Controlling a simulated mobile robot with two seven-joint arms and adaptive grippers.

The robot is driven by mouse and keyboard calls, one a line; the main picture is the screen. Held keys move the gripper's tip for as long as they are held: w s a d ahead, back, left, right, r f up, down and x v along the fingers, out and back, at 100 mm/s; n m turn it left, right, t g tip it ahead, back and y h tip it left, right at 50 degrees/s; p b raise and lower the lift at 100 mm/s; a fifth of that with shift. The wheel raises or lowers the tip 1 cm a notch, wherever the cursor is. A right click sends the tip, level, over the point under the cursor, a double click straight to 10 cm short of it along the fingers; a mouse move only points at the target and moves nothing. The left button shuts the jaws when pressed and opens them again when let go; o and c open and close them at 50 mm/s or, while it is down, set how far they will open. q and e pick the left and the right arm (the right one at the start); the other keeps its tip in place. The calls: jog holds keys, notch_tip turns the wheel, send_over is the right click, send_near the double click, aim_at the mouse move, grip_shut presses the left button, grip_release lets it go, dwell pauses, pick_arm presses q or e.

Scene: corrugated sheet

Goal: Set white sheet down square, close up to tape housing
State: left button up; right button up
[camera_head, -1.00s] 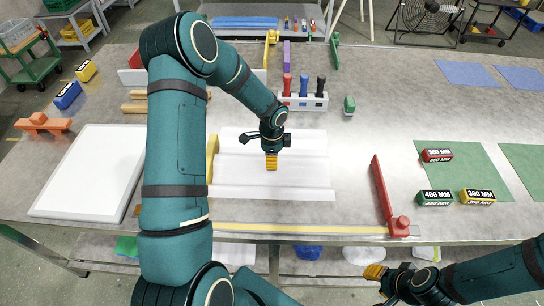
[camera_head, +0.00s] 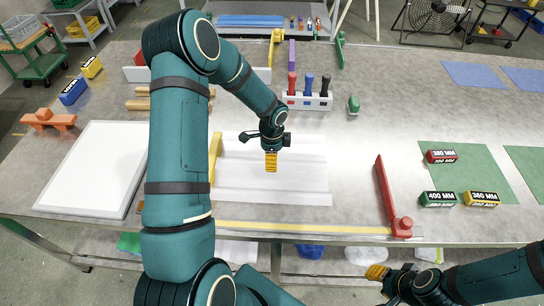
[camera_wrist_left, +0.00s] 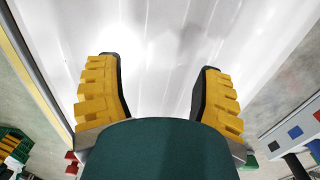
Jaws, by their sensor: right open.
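The white corrugated sheet (camera_head: 305,181) lies on the table, its ridges running left to right in the head view; its left part is partly hidden by my left arm. Its left edge is close to a yellow upright bar (camera_head: 214,160); I cannot tell whether they touch. A yellow tape strip (camera_head: 310,228) runs along the table's front to a red piece with a round end (camera_head: 401,226), which is apart from the sheet. My left gripper (camera_head: 271,165) is over the sheet; the left wrist view shows its fingers (camera_wrist_left: 155,90) spread with nothing between them. My right gripper (camera_head: 378,275) is open and empty off the front edge.
A white board (camera_head: 92,170) lies at the left. A holder with several coloured handles (camera_head: 307,101) stands behind the sheet. Labelled blocks (camera_head: 438,198) and green mats (camera_head: 475,165) are at the right. Bare table (camera_head: 350,180) lies between the sheet and the red bar.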

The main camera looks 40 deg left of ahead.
pick_arm(q)
notch_tip(320, 180, up, 12)
dwell(0.6)
dwell(0.5)
